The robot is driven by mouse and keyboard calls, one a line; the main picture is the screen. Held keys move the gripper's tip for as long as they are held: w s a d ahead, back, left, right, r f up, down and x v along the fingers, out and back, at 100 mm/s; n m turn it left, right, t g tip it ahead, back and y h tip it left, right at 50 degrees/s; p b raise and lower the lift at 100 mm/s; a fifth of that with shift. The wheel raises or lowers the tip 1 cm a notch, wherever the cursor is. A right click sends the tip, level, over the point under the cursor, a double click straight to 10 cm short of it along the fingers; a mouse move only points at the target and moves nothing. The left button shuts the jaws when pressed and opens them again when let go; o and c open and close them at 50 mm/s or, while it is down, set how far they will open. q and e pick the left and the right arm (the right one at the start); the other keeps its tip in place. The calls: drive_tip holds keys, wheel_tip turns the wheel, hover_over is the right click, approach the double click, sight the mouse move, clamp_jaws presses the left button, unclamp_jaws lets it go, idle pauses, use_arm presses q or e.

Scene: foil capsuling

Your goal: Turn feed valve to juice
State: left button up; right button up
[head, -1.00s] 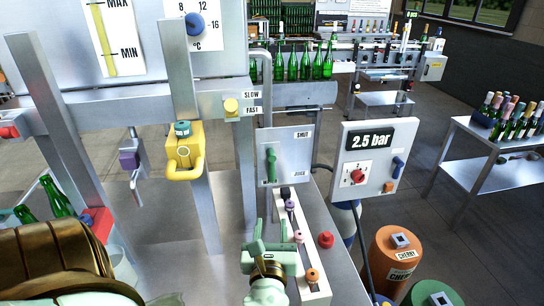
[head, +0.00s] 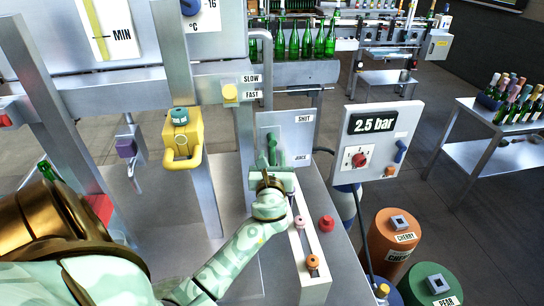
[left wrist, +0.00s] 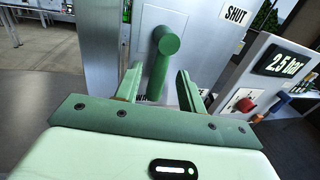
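The feed valve is a green lever (head: 272,149) on a grey panel (head: 264,125), with a SHUT label (head: 304,119) at upper right and a JUICE label (head: 302,157) at lower right. The lever also shows in the left wrist view (left wrist: 157,72), hanging roughly straight down from its round green hub. My left gripper (head: 270,172) is in front of the panel, at the lever's lower part. In the left wrist view its open fingers (left wrist: 158,88) stand either side of the lever's lower end, with gaps on both sides. My right gripper is not in view.
A pressure box (head: 375,145) reading 2.5 bar with a red knob stands right of the panel. A white strip (head: 311,245) with several small knobs and a red button (head: 327,223) lie below. A yellow handled unit (head: 183,140) hangs to the left.

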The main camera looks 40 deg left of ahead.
use_arm(q)
drive_tip(key=shift+w+a, duration=0.35)
clamp_jaws()
drive_tip(key=shift+d, duration=0.1)
